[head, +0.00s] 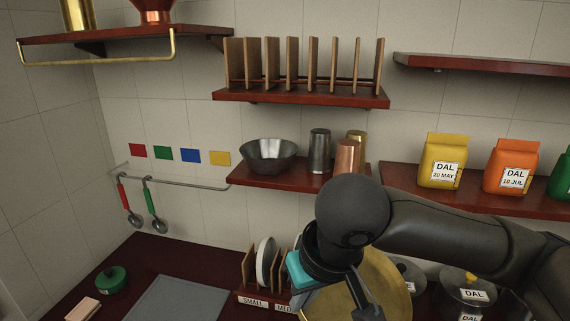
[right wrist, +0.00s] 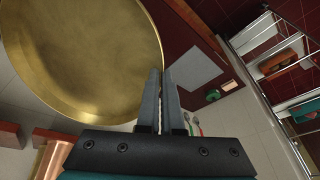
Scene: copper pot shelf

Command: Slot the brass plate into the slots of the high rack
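The brass plate (head: 398,280) shows in the head view as a large gold disc low at the right, partly hidden behind my right gripper (head: 368,308). In the right wrist view the plate (right wrist: 85,55) fills the upper left, with its rim at the fingertips (right wrist: 163,72). The fingers are close together and appear shut on the rim, with the plate held clear of the counter. The high rack (head: 303,85), upright wooden dividers with empty slots, stands on the upper middle shelf, above and left of my right gripper. My left gripper is not in view.
Below the rack, a shelf (head: 275,178) holds a metal bowl (head: 268,154) and several cups. A low rack (head: 249,268) with a white plate stands on the counter left of my right gripper. Dal bags (head: 443,161) stand on the right shelf.

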